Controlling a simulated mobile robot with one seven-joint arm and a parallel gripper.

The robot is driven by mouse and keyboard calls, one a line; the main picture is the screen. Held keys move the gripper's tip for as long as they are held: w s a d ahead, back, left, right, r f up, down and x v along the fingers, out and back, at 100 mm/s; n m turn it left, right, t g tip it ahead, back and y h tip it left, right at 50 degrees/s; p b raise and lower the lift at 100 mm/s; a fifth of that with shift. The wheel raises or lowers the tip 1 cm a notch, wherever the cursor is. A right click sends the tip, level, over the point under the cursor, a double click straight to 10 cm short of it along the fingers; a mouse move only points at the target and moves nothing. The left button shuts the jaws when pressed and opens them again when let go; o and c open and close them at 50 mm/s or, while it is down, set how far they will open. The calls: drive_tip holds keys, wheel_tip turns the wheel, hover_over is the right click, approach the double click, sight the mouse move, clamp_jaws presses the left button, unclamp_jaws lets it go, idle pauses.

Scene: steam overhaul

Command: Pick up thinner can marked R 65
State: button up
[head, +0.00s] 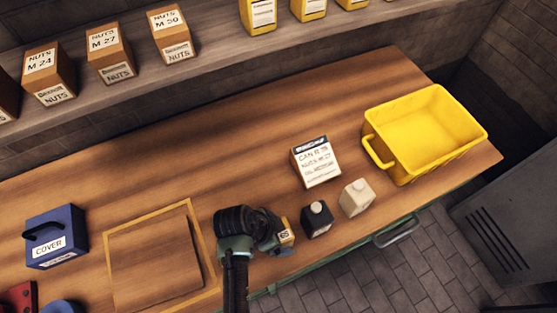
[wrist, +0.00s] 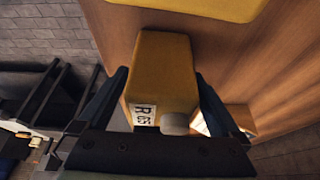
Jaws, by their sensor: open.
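The thinner can marked R 65 (wrist: 165,70) is yellow, with a white label and a pale cap, and fills the middle of the wrist view. My gripper (wrist: 160,85) is open, with one finger on each side of the can. I cannot tell whether either finger touches it. In the head view, a small part of the yellow can (head: 287,234) shows at the end of my gripper (head: 277,246), near the bench's front edge. The rest of it is hidden behind my gripper and wrist.
A black can (head: 316,220) and a cream can (head: 356,198) stand just right of my gripper. A white-labelled card box (head: 316,163) is behind them. A yellow bin (head: 386,160) stands at right, a blue COVER box (head: 55,238) at left. A wooden frame (head: 113,265) lies left.

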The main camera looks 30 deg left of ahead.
drive_tip(key=shift+x, duration=1.05)
clamp_jaws()
